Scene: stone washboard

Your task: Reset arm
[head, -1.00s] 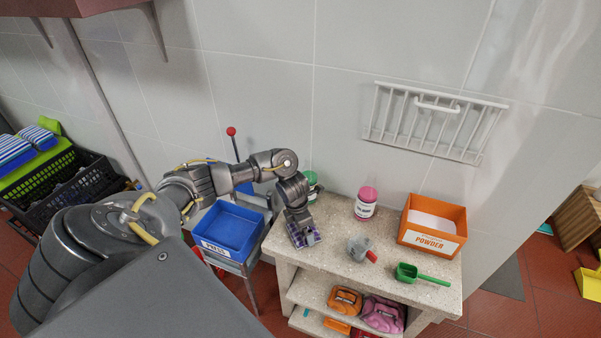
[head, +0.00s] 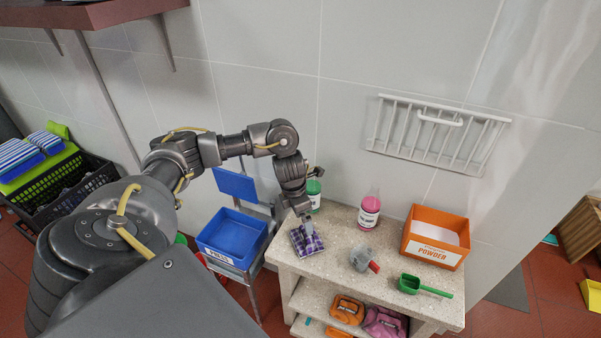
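My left arm reaches in from the left, over the blue tray, to the stone counter (head: 335,262). Its gripper (head: 307,222) points down just above the back-right edge of a purple checkered cloth (head: 303,243) lying on the counter. The fingers are small and partly hidden by the wrist, so I cannot tell whether they are open or shut, or whether they touch the cloth. My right gripper is not in view.
On the counter are a green-capped bottle (head: 313,194), a pink bottle (head: 369,212), a grey-and-red item (head: 363,260), a green scoop (head: 424,286) and an orange powder box (head: 434,242). A blue tray (head: 231,238) stands left. A wall rack (head: 438,132) hangs behind.

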